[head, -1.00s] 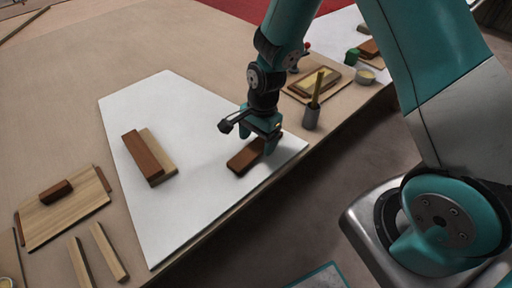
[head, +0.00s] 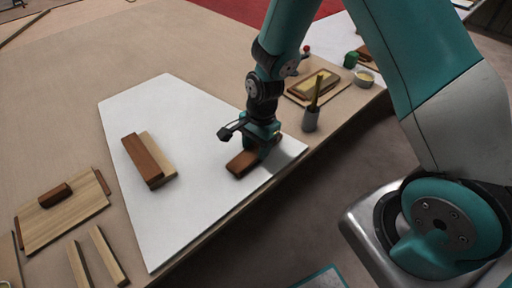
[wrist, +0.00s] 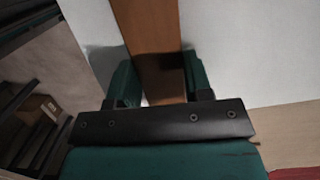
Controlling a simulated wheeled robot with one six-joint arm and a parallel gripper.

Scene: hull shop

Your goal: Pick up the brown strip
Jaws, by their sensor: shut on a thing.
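The brown strip (head: 241,163) lies near the right end of the white sheet (head: 190,205) in the head view. My gripper (head: 262,142) points down over its far right end and is shut on it. In the wrist view the strip (wrist: 154,45) runs away from my gripper (wrist: 160,85), between the two green fingers. The gripped end is partly hidden by the fingers. I cannot tell whether the strip is clear of the sheet.
A wooden board (head: 70,220) with a small brown block (head: 55,195) is at left. A grey cup (head: 310,120) with sticks stands close right of my gripper. The sheet's middle is clear.

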